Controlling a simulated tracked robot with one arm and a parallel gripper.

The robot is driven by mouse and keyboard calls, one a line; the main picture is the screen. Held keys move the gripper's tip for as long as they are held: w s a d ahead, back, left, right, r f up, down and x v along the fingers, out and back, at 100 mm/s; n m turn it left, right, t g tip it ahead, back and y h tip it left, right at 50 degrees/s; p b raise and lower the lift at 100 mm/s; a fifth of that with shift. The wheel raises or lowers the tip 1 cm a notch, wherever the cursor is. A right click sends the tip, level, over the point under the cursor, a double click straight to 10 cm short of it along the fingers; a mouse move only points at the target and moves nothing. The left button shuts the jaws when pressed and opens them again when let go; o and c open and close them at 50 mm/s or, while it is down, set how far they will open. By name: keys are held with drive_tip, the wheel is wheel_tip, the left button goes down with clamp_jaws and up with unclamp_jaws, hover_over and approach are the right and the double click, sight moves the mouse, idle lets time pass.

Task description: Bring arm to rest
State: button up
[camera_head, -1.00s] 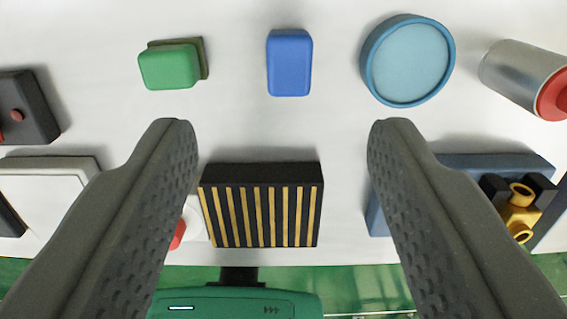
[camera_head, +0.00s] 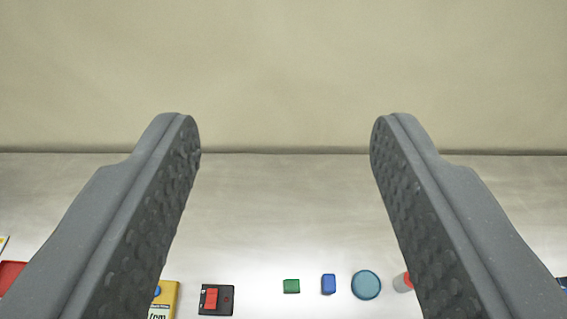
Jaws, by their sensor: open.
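My gripper (camera_head: 286,135) is open and empty, with its two dark grey fingers wide apart. It points toward a plain beige wall (camera_head: 284,70), above the back edge of a pale table (camera_head: 284,190). Nothing lies between the fingertips. The rest of my arm is out of view.
On the table lie a green block (camera_head: 291,286), a blue block (camera_head: 328,284), a round blue dish (camera_head: 366,285), a black box with a red part (camera_head: 216,299) and a yellow device (camera_head: 163,300). A silver and red cylinder (camera_head: 403,282) is partly hidden by the right finger.

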drive_tip(key=s+r, duration=0.2)
drive_tip(key=shift+a+r+t, duration=0.2)
drive_tip(key=shift+r+t, duration=0.1)
drive_tip(key=shift+t, duration=0.1)
wheel_tip(320, 180, down, 6)
drive_tip(key=b, duration=0.6)
